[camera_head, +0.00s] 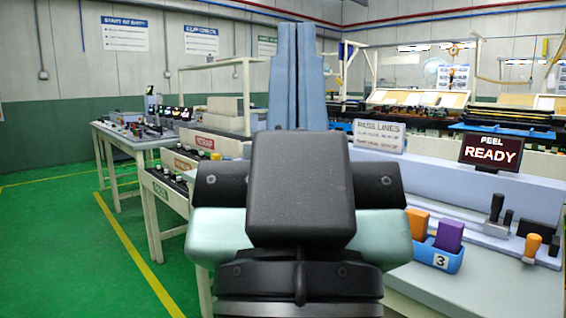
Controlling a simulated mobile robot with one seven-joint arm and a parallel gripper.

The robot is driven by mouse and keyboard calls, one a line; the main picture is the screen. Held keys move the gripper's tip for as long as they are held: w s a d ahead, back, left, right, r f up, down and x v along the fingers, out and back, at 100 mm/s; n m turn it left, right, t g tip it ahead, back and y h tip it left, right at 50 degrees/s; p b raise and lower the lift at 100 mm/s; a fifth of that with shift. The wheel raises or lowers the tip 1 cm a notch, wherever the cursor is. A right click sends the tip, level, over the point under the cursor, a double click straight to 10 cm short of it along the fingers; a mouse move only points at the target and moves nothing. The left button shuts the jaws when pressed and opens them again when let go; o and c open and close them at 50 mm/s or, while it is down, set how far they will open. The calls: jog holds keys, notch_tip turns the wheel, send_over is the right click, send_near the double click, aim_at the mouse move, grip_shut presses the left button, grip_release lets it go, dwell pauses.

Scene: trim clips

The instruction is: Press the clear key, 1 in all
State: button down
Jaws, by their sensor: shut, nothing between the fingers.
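My gripper (297,28) stands large in the middle of the head view, its two long blue-grey fingers pointing up side by side. The fingers are shut and hold nothing. No key that reads as clear can be made out; my gripper and arm hide the middle of the bench. A dark display (490,153) at the right reads "PEEL READY". It stands on the pale blue bench, apart from and to the right of my gripper.
A blue holder marked 3 (437,259) has a purple block (449,235) in it, with an orange block (417,223) beside it. Levers (494,213) stand further right. A "PASS LINES" sign (378,136) is behind. Left are a "SCRAP" panel (205,143) and open green floor (80,240).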

notch_tip(320, 180, up, 28)
jog(key=p, duration=2.5)
jog(key=shift+p, duration=0.3)
jog(key=shift+r, duration=0.1)
jog(key=shift+w+a, duration=0.1)
